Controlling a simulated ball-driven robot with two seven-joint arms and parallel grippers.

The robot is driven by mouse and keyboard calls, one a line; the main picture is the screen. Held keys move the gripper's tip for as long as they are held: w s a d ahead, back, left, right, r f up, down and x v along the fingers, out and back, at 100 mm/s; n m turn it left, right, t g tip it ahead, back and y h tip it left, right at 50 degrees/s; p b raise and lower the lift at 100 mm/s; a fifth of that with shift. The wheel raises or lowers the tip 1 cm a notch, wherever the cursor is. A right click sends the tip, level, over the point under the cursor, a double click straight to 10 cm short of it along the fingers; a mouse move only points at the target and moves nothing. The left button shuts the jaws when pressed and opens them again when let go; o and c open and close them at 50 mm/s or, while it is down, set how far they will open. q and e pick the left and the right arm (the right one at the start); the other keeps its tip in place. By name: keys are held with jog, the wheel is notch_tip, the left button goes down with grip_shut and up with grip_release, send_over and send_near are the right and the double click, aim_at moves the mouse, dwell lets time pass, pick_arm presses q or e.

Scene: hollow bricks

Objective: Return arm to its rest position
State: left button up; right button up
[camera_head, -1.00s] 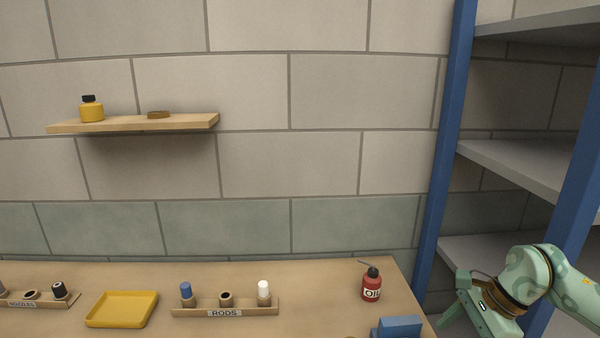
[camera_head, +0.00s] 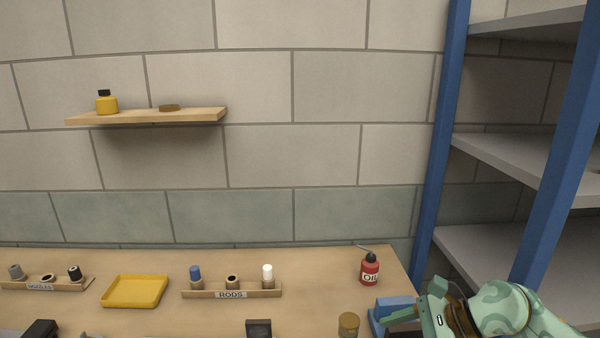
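My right arm, pale green, comes in at the lower right corner. Its gripper (camera_head: 398,317) points left, low beside the table's right edge and in front of a blue block-like object (camera_head: 390,307). The lower part of the gripper is cut off by the frame's bottom edge, so its opening and anything between the fingers cannot be made out. My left arm and gripper are not in view.
The wooden table (camera_head: 330,285) holds a red oil can (camera_head: 369,271), a rods rack (camera_head: 230,294), a yellow tray (camera_head: 134,291), a nozzles rack (camera_head: 40,286) and a brown cylinder (camera_head: 348,324). A blue-post shelf unit (camera_head: 432,170) stands right.

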jog(key=a+r+m+t+y, duration=0.6)
jog(key=a+r+m+t, duration=0.25)
jog(key=m, duration=0.25)
jog(key=s+d+f+m+t+h, duration=0.2)
jog(key=d+f+m+t+h, duration=0.15)
jog(key=d+m+h, duration=0.75)
jog(key=s+d+f+m+t+h, duration=0.2)
jog(key=d+f+m+h, duration=0.35)
jog(key=m, duration=1.05)
jog(key=s+d+f+m+g+h, duration=0.2)
jog(key=s+f+m+g, duration=0.3)
jog(key=s, duration=0.3)
jog(key=s+d+f+m+g+h, duration=0.25)
jog(key=s+f+g, duration=0.25)
jog(key=s+f, duration=0.25)
jog(key=s+a+f+m+g+y, duration=0.1)
jog(key=s+a+f+g+y, duration=0.1)
jog(key=f, duration=1)
jog(key=s+a+f+g+y, duration=0.1)
jog(key=s+a+f, duration=0.2)
jog(key=f, duration=0.8)
jog(key=s+f+m+g+y, duration=0.1)
jog(key=s+f+m+g, duration=0.1)
jog(key=s+f, duration=1.4)
jog(key=s+m, duration=0.1)
jog(key=s, duration=0.2)
jog(key=shift+s+d+f+g+y, duration=0.2)
jog(key=shift+s+g+y, duration=0.1)
jog(key=shift+s+g, duration=0.1)
